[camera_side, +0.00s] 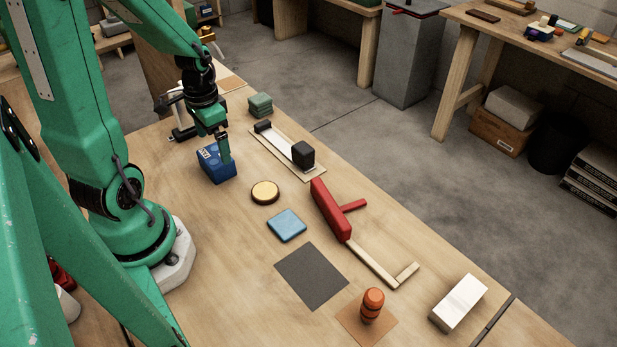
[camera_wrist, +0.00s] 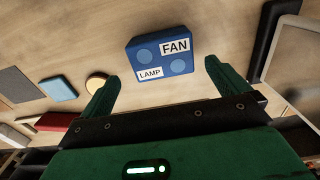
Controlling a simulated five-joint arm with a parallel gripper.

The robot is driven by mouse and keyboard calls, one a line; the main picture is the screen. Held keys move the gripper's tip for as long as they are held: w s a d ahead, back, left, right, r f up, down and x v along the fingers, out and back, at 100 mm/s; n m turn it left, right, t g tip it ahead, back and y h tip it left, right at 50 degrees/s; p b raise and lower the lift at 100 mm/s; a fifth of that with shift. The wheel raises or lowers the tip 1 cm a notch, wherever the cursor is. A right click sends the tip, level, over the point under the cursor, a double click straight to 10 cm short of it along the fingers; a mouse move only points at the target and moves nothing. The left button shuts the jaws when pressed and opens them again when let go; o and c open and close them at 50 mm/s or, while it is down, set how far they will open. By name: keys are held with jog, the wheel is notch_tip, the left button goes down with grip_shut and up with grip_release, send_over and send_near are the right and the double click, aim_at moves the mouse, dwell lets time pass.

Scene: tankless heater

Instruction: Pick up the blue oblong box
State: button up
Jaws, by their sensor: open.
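The blue oblong box (camera_side: 213,165) stands on the wooden table near my arm. In the wrist view the blue box (camera_wrist: 160,62) shows white FAN and LAMP labels and two lighter blue discs. My gripper (camera_side: 225,150) is at the box in the side view, and a finger hides part of it. In the wrist view my gripper (camera_wrist: 161,74) is open, with its fingers apart. The box shows beyond the fingertips, between their lines, and nothing is held. I cannot tell whether a finger touches it.
A yellow disc (camera_side: 265,192), a light blue tile (camera_side: 287,225) and a red block (camera_side: 330,208) lie in front. A board with dark blocks (camera_side: 303,154) and green stacked pads (camera_side: 260,104) are close by. A dark mat (camera_side: 311,276) lies bare.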

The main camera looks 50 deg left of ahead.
aim_at(215, 155)
jog(key=shift+s+a+f, duration=0.15)
jog(key=shift+f, duration=2.45)
jog(key=c, duration=1.1)
jog(key=shift+r, duration=0.1)
jog(key=shift+r, duration=1.65)
jog(key=d+r, duration=0.2)
jog(key=d, duration=0.2)
jog(key=d+r, duration=0.5)
jog(key=d, duration=0.2)
jog(key=shift+d+r, duration=0.3)
jog(key=shift+d, duration=0.05)
